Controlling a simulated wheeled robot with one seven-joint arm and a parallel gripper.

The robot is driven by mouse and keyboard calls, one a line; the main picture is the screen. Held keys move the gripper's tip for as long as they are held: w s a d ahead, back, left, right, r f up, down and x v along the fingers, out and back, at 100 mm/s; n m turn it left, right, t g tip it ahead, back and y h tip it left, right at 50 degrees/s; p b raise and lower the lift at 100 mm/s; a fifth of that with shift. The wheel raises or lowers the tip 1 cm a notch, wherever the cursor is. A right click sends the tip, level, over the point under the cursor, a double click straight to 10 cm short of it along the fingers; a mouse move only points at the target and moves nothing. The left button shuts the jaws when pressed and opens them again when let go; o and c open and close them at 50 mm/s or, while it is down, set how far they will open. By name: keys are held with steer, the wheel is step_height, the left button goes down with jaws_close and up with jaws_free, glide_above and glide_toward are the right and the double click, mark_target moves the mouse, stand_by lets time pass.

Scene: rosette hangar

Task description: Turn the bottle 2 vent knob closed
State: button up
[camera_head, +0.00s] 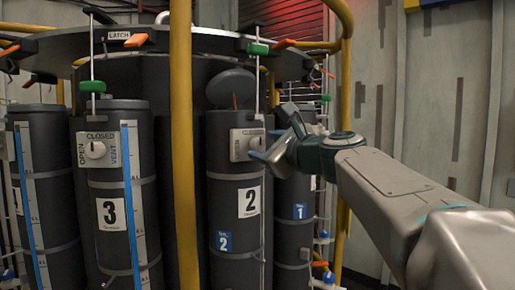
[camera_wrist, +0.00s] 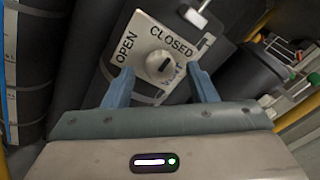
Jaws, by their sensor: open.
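Bottle 2 (camera_head: 225,190) is a dark upright cylinder with a white "2" label, in the middle of the head view. Its white vent plate (camera_head: 237,145) is near the top and carries a round pale knob (camera_head: 252,144). In the wrist view the knob (camera_wrist: 160,66) sits on the plate (camera_wrist: 146,35) marked OPEN, CLOSED and VENT. A short dark mark shows on the knob; I cannot tell which word it points at. My gripper (camera_wrist: 160,74) is open, with one blue finger on each side of the knob, apart from it. In the head view my gripper (camera_head: 265,143) reaches in from the right.
Bottle 3 (camera_head: 110,190) stands at left with its own vent knob (camera_head: 95,150); bottle 1 (camera_head: 292,235) is partly hidden behind my arm's side. A yellow post (camera_head: 181,170) stands between bottles 3 and 2. A thin rod with a green handle (camera_head: 257,49) hangs close by the plate.

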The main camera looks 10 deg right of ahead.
steer(key=b+v, duration=0.2)
steer(key=v, duration=1)
steer(key=shift+w, duration=0.1)
steer(key=s+a+f+n+g+h, duration=0.1)
steer(key=a+f+n+g, duration=0.3)
steer(key=f, duration=0.6)
steer(key=s+a+f+n+g, duration=0.1)
steer(key=a+f+n+g, duration=0.1)
steer(key=f+n, duration=0.65)
steer(key=s+f+n+g+h, duration=0.1)
steer(key=s+f+n, duration=0.3)
steer(key=f, duration=0.4)
steer(key=s+f+n+g+h, duration=0.2)
steer(key=s+f+n+g, duration=0.1)
steer(key=f, duration=0.5)
steer(key=s+d+f+n+g+h, duration=0.1)
steer(key=s+f+n+g+h, duration=0.1)
steer(key=s+f, duration=0.4)
step_height(320, 180, down, 3)
steer(key=n+g, duration=0.1)
steer(key=n, duration=0.1)
steer(key=shift+r+n, duration=0.25)
steer(key=shift+n, duration=0.1)
steer(key=shift+s, duration=0.1)
